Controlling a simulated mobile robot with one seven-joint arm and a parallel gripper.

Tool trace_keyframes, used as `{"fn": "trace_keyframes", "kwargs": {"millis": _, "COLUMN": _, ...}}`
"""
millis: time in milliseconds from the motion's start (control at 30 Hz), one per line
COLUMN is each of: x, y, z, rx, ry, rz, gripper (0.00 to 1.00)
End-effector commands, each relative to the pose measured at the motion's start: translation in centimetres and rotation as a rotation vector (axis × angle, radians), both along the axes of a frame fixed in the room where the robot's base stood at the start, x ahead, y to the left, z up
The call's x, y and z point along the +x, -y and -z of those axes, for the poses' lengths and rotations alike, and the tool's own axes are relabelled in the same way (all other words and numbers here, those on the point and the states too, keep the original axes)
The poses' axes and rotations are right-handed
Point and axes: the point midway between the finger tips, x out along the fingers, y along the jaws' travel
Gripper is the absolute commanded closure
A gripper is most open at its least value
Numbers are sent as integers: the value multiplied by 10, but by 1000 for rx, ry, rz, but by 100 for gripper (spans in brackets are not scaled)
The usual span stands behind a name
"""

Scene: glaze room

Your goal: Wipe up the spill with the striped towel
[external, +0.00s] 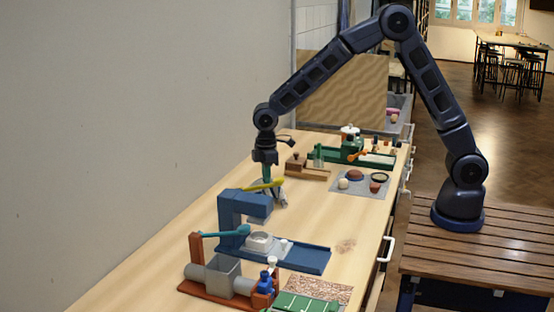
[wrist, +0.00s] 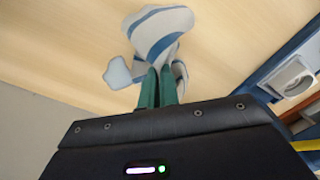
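The striped towel (wrist: 160,30), white with blue-grey stripes, is bunched at my fingertips in the wrist view. In the external view it is a small grey-white shape (external: 281,199) below my gripper (external: 268,188), behind the blue press. The green fingers of my gripper (wrist: 159,86) are close together with towel cloth at their tips and on both sides, so it looks shut on the towel. I cannot tell whether the towel touches the table. A brownish spill (external: 346,245) lies on the table to the right of the blue press, apart from the towel.
The blue press (external: 240,208) with a yellow lever (external: 263,186) stands close in front of my gripper. An orange-brown machine (external: 215,280) is nearer the camera. A grey mat (external: 345,189) with small items and a green rack (external: 375,160) lie farther back. The table (external: 375,220) is clear around the spill.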

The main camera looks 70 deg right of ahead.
Motion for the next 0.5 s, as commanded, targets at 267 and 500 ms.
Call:
{"fn": "trace_keyframes", "kwargs": {"millis": 267, "x": 0, "y": 0, "z": 27, "rx": 0, "ry": 0, "rz": 0, "gripper": 100}}
{"fn": "trace_keyframes", "kwargs": {"millis": 500, "x": 0, "y": 0, "z": 51, "rx": 0, "ry": -1, "rz": 0, "gripper": 100}}
